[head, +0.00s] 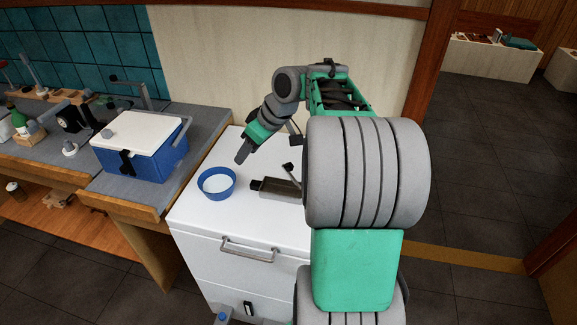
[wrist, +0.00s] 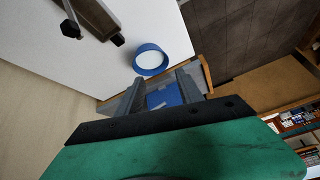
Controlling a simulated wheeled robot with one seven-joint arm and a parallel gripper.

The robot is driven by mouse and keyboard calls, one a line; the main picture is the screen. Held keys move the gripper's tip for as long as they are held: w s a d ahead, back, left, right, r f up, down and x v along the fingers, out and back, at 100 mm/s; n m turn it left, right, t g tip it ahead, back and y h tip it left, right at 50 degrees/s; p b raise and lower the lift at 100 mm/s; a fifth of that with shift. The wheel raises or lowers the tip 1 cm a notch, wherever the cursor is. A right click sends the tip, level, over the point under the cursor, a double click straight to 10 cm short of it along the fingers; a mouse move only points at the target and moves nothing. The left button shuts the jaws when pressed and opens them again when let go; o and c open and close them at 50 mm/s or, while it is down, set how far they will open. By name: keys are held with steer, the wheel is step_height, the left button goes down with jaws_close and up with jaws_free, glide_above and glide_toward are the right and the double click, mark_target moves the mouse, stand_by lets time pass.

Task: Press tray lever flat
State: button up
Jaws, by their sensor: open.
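The small dark tray (head: 280,189) lies on the white cabinet top, partly hidden by my arm in the head view. Its lever (head: 292,174) stands up at a tilt, with a black knob at its upper end. In the wrist view the tray (wrist: 97,17) is at the upper left, cut off by the edge, and the lever's black knob (wrist: 70,29) shows beside it. My gripper (head: 241,158) is above the cabinet, behind and left of the tray, apart from it. Its fingers (wrist: 160,94) are open in the wrist view, with a blue surface visible between them.
The white cabinet (head: 200,219) has bare top around both. A blue cooler with a white lid (head: 158,153) stands on the counter at left.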

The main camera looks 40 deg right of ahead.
steer(key=n+y, duration=0.2)
glide_above(290, 163)
steer(key=s+a, duration=0.1)
steer(key=a, duration=0.1)
step_height(290, 163, down, 5)
steer(key=s+d+f+n+t+b, duration=0.1)
steer(key=s+d+f, duration=0.15)
steer(key=d, duration=0.35)
steer(key=shift+y, duration=0.3)
steer(key=x, duration=0.7)
steer(key=shift+w+a, duration=0.1)
steer(key=shift+a, duration=0.35)
jaws_close()
